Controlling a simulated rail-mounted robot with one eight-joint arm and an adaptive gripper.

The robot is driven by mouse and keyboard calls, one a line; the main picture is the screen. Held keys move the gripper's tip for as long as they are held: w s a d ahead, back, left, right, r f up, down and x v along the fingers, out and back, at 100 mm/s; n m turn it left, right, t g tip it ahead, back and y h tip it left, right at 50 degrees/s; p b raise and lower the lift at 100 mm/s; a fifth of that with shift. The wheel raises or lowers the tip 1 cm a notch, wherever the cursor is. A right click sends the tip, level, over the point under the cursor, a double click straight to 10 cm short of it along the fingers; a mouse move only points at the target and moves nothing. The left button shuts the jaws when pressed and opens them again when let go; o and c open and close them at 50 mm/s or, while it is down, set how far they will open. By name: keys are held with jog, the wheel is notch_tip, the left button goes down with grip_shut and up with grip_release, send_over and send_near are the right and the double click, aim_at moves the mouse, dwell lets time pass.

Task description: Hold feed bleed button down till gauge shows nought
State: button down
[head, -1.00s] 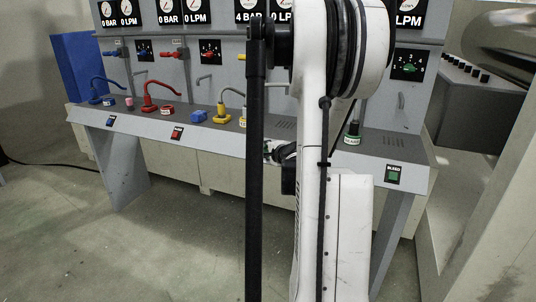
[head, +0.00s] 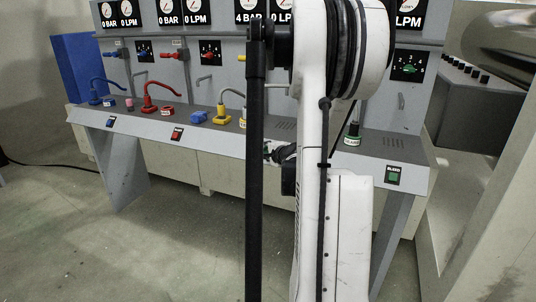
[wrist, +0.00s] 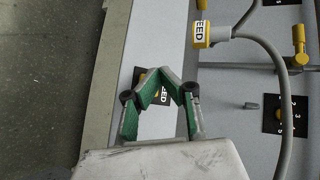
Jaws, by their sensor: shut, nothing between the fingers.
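In the wrist view, a square black plate with a yellow button (wrist: 147,94) sits on the sloping front lip of the grey panel, partly covered by my gripper. My gripper (wrist: 174,78) has green-padded fingers with their tips together, and nothing is between them. Its tips appear over or beside the button; I cannot tell whether they touch it. A yellow fitting (wrist: 212,34) labelled FEED stands on the panel. In the head view, my gripper (head: 273,152) is mostly hidden behind my arm. The gauge display (head: 248,12) above the yellow section reads 4 BAR.
A grey hose (wrist: 262,50) curves from the FEED fitting to the right. Red hose (head: 149,93) and blue hose (head: 97,90) sections lie to the left. A green BLEED button (head: 393,177) is at the right end. The floor (head: 185,245) before the panel is clear.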

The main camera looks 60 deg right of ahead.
jog(key=shift+d+f, duration=0.1)
jog(key=shift+d+f+b, duration=0.2)
jog(key=shift+b, duration=0.15)
jog(key=shift+w+d+f, duration=0.1)
jog(key=shift+d+f, duration=0.2)
dwell(0.9)
jog(key=shift+r, duration=0.1)
dwell(1.4)
jog(key=shift+a+r, duration=0.5)
jog(key=shift+a, duration=0.1)
jog(key=shift+r, duration=0.1)
jog(key=a+r+p, duration=0.2)
jog(key=a+r, duration=0.1)
jog(key=shift+s+a+r, duration=0.2)
jog(key=shift+s+a, duration=0.05)
jog(key=shift+s, duration=0.15)
dwell(0.6)
